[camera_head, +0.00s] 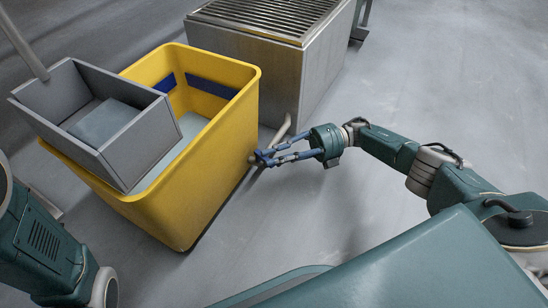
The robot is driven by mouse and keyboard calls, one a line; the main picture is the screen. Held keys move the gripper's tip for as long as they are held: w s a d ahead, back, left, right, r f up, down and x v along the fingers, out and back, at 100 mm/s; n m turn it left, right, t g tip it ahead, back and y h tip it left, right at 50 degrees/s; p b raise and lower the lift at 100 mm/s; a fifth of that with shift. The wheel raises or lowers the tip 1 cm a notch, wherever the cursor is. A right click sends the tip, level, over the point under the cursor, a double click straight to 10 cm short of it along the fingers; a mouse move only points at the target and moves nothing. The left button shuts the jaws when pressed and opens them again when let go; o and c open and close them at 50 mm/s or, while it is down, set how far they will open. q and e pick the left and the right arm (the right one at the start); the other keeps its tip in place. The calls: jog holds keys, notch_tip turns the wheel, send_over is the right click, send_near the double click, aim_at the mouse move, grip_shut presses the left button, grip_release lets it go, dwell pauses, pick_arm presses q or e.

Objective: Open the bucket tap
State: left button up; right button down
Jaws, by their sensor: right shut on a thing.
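The yellow bucket (205,205) stands on the floor left of centre, with pale grey-blue contents showing inside. My right gripper (261,157) reaches in from the right to the bucket's right side. Its blue fingers are closed on a small part there, the bucket tap (251,159), which is mostly hidden by the fingertips. How far the tap is turned cannot be told. My left arm shows at the lower left, but its gripper is out of view.
A grey open box (148,143) sits tilted on the bucket's left part. A metal cabinet with a slatted top (275,15) stands behind, with a grey pipe (283,130) close to my right fingers. The floor at the upper right is clear.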

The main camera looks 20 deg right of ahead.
jog(key=shift+f, duration=0.1)
jog(key=c, duration=1.6)
grip_release()
jog(key=shift+a, duration=0.1)
jog(key=shift+o, duration=0.2)
